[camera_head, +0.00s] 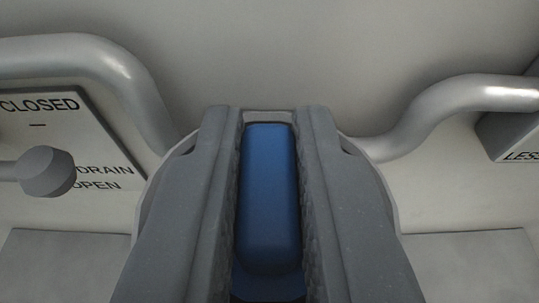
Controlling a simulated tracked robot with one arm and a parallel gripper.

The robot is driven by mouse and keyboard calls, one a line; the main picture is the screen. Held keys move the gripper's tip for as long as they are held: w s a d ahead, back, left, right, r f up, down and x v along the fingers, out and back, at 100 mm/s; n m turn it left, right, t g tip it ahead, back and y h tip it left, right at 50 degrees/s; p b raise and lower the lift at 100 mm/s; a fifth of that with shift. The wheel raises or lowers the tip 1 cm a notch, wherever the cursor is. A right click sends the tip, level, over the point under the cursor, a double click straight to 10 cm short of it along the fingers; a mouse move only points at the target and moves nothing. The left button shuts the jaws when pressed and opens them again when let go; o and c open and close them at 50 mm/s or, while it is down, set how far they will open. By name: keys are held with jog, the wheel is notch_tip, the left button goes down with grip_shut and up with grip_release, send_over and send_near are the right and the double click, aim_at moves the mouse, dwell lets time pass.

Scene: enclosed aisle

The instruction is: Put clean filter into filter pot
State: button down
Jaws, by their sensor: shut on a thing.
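My gripper (270,118) is in the middle of the view, its two grey fingers pointing away from me. It is shut on a blue rounded bar (268,195), which lies lengthwise between the fingers. Whether this bar belongs to the clean filter or to a lid, I cannot tell. A pale rounded body (149,200) shows as curved edges on both sides behind the fingers, between two pipes. It may be the filter pot, but the fingers hide most of it, and its opening is not visible.
A thick grey pipe (92,62) bends down at the left, and another pipe (440,112) comes in from the right. A plate marked CLOSED, DRAIN and OPEN (75,130) has a round grey knob (47,171) before it. A pale wall (290,50) stands behind.

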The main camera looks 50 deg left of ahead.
jog(key=c, duration=1.4)
grip_release()
jog(key=shift+r, duration=0.35)
jog(key=v, duration=1.2)
jog(key=shift+r+b, duration=0.25)
jog(key=shift+b, duration=0.15)
jog(key=shift+w+d, duration=0.1)
